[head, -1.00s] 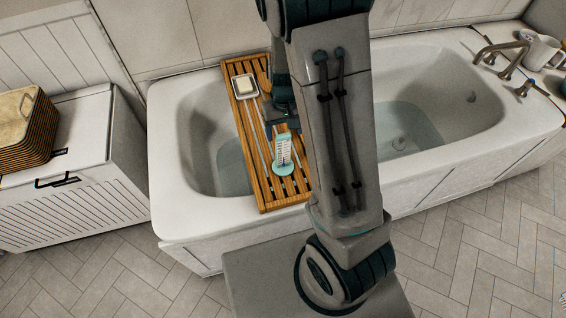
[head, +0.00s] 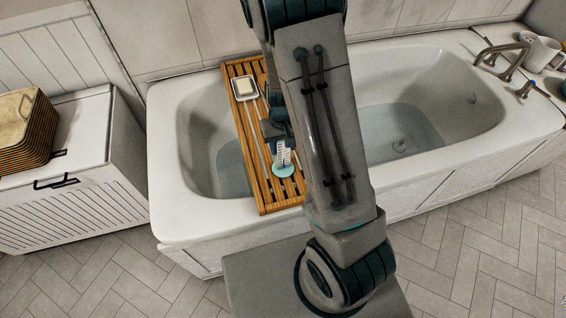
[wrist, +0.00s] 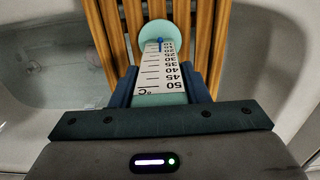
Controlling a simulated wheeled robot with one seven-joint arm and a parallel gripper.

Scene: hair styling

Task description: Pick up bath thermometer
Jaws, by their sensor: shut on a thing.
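The bath thermometer (head: 283,160) has a white scale strip with black numbers and a pale teal round end. It is over the near part of the wooden bath tray (head: 269,198). In the wrist view the thermometer (wrist: 160,70) points away from me, its scale facing up at the camera. My gripper (wrist: 164,86) is shut on it, with one dark finger on each side of the scale. In the head view my gripper (head: 279,136) partly covers the thermometer's upper end. I cannot tell whether its round end touches the slats.
A soap dish with a pale soap bar (head: 244,87) sits at the tray's far end. The tray spans the white bathtub (head: 190,222), which holds water. A tap (head: 500,50) and a mug (head: 541,53) are at the right. A white cabinet (head: 75,180) with a basket (head: 28,130) stands at the left.

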